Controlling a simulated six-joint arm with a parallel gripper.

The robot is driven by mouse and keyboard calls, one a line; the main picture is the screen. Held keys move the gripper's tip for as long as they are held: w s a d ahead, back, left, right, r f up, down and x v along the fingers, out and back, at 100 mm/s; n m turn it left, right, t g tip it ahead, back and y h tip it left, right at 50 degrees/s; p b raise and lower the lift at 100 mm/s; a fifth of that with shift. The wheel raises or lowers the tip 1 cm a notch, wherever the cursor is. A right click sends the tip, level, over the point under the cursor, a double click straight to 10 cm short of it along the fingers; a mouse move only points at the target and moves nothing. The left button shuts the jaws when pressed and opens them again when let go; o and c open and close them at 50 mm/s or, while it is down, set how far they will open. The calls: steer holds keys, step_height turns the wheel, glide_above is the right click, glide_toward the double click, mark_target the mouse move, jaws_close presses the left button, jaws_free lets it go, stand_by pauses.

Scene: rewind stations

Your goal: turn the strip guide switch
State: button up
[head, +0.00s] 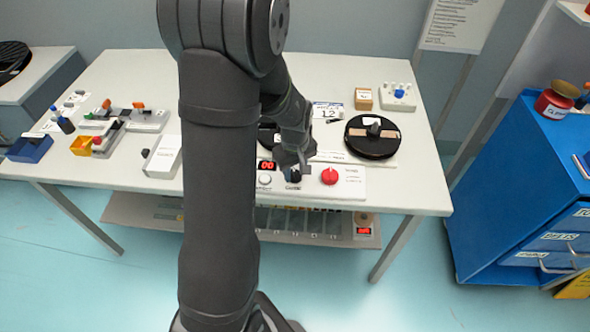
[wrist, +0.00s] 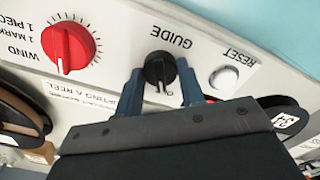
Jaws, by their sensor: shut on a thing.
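The strip guide switch (wrist: 160,68) is a black round knob on a white panel, labelled GUIDE in the wrist view. My gripper (wrist: 163,84) has its two blue-grey fingers on either side of the knob, shut on it. In the head view my gripper (head: 292,168) is at the front panel, between the red display and the red knob, and hides most of the switch (head: 292,175).
A red WIND knob (wrist: 68,47) and a pale RESET button (wrist: 224,77) flank the switch. The panel also has a red display reading 00 (head: 267,165). A black reel (head: 372,137) stands behind on the right. A white box (head: 163,157) is left.

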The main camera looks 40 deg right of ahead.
mark_target(295, 172)
steer(key=m, duration=1.1)
stand_by(0.3)
steer(key=shift+m, duration=0.3)
steer(key=o, duration=1)
step_height(295, 172, up, 18)
steer(key=shift+f, duration=0.25)
steer(key=shift+f, duration=0.15)
step_height(295, 172, down, 17)
steer(key=shift+f, duration=0.1)
stand_by(0.7)
